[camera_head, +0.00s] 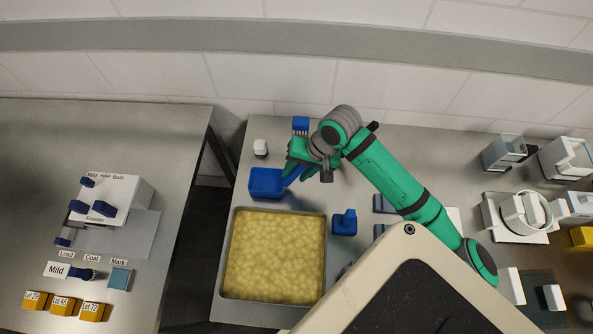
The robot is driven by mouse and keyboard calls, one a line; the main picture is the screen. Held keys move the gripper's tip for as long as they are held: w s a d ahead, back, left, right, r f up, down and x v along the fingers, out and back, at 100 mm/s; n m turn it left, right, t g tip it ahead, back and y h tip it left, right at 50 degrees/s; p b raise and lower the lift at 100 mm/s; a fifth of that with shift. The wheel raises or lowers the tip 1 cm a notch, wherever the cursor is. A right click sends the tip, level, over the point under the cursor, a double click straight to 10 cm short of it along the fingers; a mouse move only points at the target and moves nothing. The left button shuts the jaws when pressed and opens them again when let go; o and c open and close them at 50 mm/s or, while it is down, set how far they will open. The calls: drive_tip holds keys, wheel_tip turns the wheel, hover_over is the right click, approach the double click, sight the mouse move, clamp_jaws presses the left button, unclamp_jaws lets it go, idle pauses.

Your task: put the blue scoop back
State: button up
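A blue open-topped box shape (266,182) is just behind the vat of pale yellow curd (275,255). A slanting blue piece (294,174), which looks like the scoop's handle, runs from its right side up toward my gripper. I cannot tell whether the box shape is the scoop's bowl or a separate holder. My green gripper (298,158) is above and right of the box, right by the slanting piece. Its fingertips are small and partly hidden, so I cannot tell whether they are closed on it.
A blue brush-like item (300,124) and a white bottle (260,148) stand behind. Another blue item (344,222) is right of the vat. White equipment (525,212) crowds the right side. A second table (165,140) stands left across a gap.

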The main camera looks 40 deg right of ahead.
drive_tip(key=v, duration=1.1)
drive_tip(key=shift+w, duration=0.2)
drive_tip(key=shift+s+d+r, duration=0.1)
drive_tip(key=shift+s+r, duration=0.1)
drive_tip(key=shift+r, duration=0.45)
drive_tip(key=shift+s, duration=0.1)
